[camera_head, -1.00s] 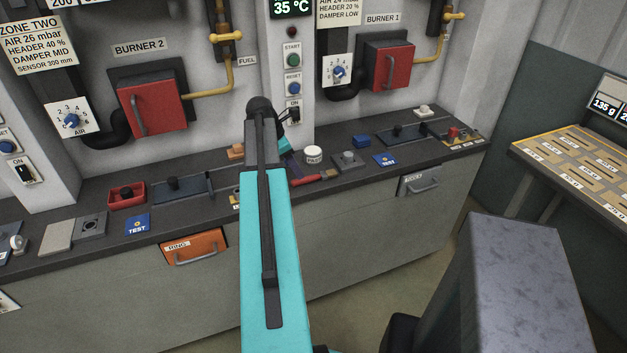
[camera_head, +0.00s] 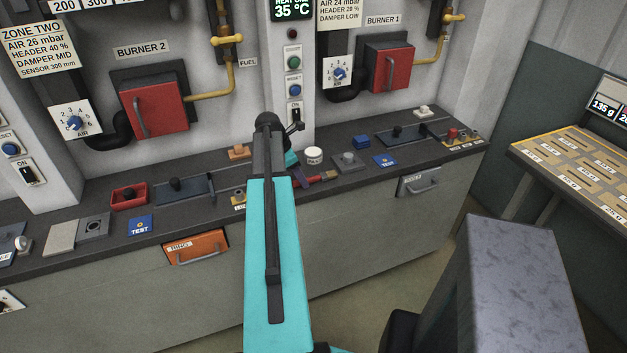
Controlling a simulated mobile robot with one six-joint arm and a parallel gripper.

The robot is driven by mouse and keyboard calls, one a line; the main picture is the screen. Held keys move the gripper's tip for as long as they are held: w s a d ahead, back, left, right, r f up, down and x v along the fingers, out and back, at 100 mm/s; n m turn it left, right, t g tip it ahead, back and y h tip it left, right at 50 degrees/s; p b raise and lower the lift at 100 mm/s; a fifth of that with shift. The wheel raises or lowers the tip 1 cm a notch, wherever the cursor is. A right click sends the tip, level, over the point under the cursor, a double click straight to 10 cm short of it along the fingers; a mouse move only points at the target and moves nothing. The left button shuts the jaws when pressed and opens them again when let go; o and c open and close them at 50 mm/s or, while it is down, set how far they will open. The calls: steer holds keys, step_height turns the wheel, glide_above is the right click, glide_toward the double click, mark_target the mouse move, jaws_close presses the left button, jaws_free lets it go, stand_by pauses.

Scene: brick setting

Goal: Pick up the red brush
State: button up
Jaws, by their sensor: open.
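The red brush (camera_head: 319,178) lies on the dark counter, right of the upper end of my teal arm. Its red handle points left and its brown bristle end points right. My gripper (camera_head: 301,178) shows only in part, as a small dark purple piece low over the counter at the left end of the brush handle. It is open. My own arm hides most of it, and I cannot tell whether it touches the handle.
A white round tub (camera_head: 313,155) stands just behind the brush. A grey block with a knob (camera_head: 348,161) is to its right, near a blue test card (camera_head: 384,160). An orange block (camera_head: 239,152) and a red tray (camera_head: 128,196) are to the left. The wall with burners rises behind.

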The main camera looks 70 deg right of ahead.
steer(key=shift+s+f, duration=0.1)
steer(key=shift+f, duration=0.2)
stand_by(0.4)
jaws_close()
